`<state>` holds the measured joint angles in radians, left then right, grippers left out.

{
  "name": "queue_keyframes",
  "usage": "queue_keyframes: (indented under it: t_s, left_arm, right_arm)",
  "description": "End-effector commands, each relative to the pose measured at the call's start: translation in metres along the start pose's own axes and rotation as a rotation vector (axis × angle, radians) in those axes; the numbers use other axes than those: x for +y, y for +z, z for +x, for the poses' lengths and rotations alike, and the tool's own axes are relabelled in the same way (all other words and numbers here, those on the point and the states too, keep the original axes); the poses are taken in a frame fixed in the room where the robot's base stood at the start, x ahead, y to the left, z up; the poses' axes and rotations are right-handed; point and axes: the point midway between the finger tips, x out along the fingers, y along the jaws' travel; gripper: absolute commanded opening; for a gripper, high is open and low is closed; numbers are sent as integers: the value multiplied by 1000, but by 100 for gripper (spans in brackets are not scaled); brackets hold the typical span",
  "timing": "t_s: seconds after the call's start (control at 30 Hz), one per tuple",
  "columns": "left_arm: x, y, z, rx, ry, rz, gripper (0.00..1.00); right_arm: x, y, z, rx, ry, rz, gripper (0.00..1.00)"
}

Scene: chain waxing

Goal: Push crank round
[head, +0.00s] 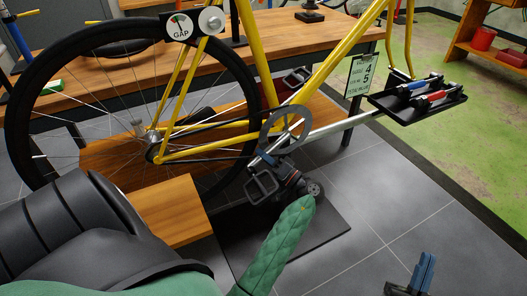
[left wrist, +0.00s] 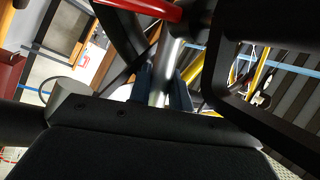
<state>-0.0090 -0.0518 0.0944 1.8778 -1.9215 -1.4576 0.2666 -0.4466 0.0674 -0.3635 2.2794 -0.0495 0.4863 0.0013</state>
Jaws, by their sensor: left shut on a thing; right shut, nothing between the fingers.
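The yellow bicycle's chainring (head: 287,128) and silver crank arm (head: 257,160) are in the middle of the head view. A black pedal (head: 262,186) hangs at the low near side. A second pedal (head: 296,77) shows higher, behind the frame. My left gripper (head: 281,169) is at the crank beside the near pedal, its fingers partly hidden. In the left wrist view its blue fingers (left wrist: 165,88) are shut on both sides of a silver bar, which looks like the crank arm. My right gripper (head: 423,274) is shut and empty at lower right, apart from the bicycle.
The rear wheel (head: 35,165) fills the left side, with a GAP dial (head: 180,28) above it. A black tray (head: 452,99) with blue and red tools juts out at right. A wooden bench (head: 95,65) stands behind.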

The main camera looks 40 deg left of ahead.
Motion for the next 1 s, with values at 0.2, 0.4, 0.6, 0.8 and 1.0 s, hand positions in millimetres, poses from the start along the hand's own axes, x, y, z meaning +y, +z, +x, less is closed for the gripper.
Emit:
queue_keyframes:
  t_s: [0.2,0.4,0.6,0.8,1.0]
  left_arm:
    - [0,0,0,1,0,0,41]
    - [0,0,-1,1,0,0,41]
    - [1,0,-11,1,2,1,41]
    - [1,0,-38,1,3,1,41]
    - [1,0,-68,1,3,0,41]
  right_arm:
    - [0,-1,0,1,0,0,0]
    - [0,-1,0,1,-1,0,0]
    - [0,-1,0,4,-1,-1,0]
    - [0,-5,1,20,-2,-3,0]
    - [0,-14,6,54,-5,-6,0]
